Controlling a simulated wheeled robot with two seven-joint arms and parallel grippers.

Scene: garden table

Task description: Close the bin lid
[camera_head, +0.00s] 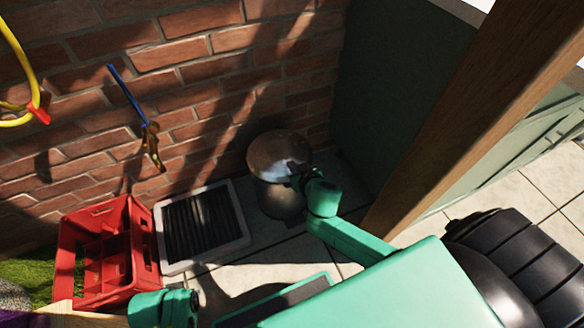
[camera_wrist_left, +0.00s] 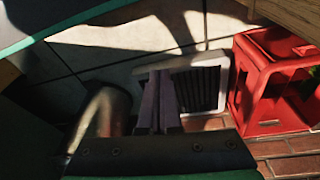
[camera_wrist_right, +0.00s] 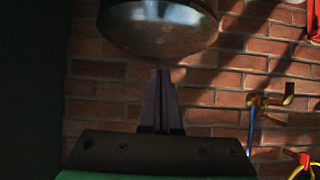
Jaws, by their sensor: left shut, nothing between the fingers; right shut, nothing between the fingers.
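The bin (camera_head: 277,202) is a small metal cylinder on the paving beside the brick wall. Its round, shiny lid (camera_head: 272,150) shows over the top of the body; I cannot tell whether a gap remains under its rim. My right gripper (camera_head: 296,181) is shut and empty at the lid's near right edge; contact is unclear. In the right wrist view the lid (camera_wrist_right: 158,28) is close by the shut fingers. My left gripper (camera_wrist_left: 158,100) is shut and empty, away from the lid; the bin's body (camera_wrist_left: 108,108) shows beyond its fingers at left.
A dark-slatted panel with a pale frame (camera_head: 240,240) lies left of the bin, next to a red crate (camera_head: 68,250). A brass tap (camera_head: 152,145) with a blue hose is on the wall. A wooden post (camera_head: 470,110) stands at right, before a dark green panel (camera_head: 385,90).

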